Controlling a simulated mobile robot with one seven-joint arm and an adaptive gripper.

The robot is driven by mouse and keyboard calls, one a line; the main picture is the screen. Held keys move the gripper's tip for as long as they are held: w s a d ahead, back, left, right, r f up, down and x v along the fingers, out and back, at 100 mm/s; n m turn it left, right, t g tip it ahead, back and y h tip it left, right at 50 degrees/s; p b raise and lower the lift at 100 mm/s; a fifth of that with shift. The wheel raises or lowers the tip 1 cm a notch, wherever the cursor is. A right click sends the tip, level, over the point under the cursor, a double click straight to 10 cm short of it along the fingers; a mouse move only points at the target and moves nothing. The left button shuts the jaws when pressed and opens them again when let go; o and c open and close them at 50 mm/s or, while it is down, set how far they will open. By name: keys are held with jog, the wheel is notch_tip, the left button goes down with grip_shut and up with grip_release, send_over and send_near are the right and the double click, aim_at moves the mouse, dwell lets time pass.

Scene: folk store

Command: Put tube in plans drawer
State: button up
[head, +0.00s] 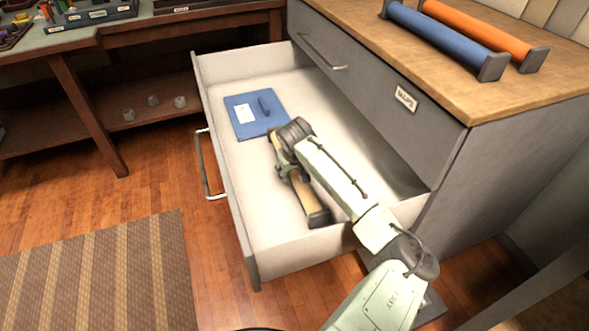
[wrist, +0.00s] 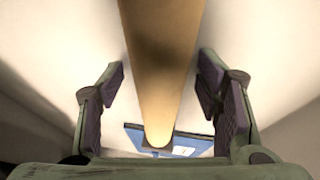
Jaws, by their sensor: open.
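A tan tube (head: 308,197) with a dark end cap lies inside the pulled-out lower drawer (head: 270,262), on its pale floor. My gripper (head: 285,172) is down in the drawer at the tube, partly hidden by my own arm in the head view. In the wrist view, the tube (wrist: 162,60) runs between the two open fingers of my gripper (wrist: 161,85), with a visible gap on each side. The label of the open drawer is not in view.
A blue flat folder-like item (head: 256,113) lies in the drawer beyond the tube. The closed upper drawer (head: 385,95) has a small label. Blue (head: 445,38) and orange (head: 480,28) tubes lie on the wooden top. A workbench (head: 150,35) stands at the left.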

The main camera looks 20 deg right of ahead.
jog(key=v, duration=1.2)
jog(key=shift+r, duration=0.1)
